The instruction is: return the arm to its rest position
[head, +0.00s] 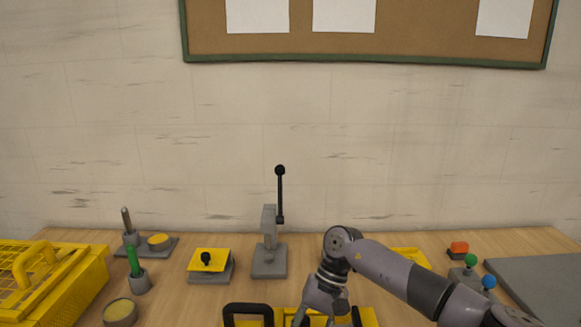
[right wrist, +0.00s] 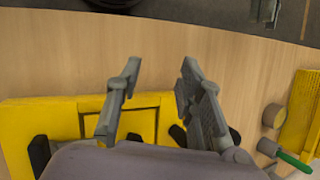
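My right arm comes in from the right in the head view, bent down at the wrist, with its gripper (head: 328,318) low at the bottom edge. In the right wrist view the gripper (right wrist: 158,80) is open, with its two fingers apart and nothing between them. Below the fingers are the wooden table (right wrist: 215,55) and a yellow tray-like fixture (right wrist: 70,115) with black handles. The fixture also shows at the bottom of the head view (head: 288,314), partly hidden by the gripper. My left gripper is not in view.
A grey lever press (head: 269,258) stands behind the gripper. A yellow-topped block (head: 210,262), a green-handled tool in a holder (head: 136,270) and a yellow crate (head: 60,285) are to the left. Coloured knobs (head: 470,259) and a grey mat (head: 540,280) are at right.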

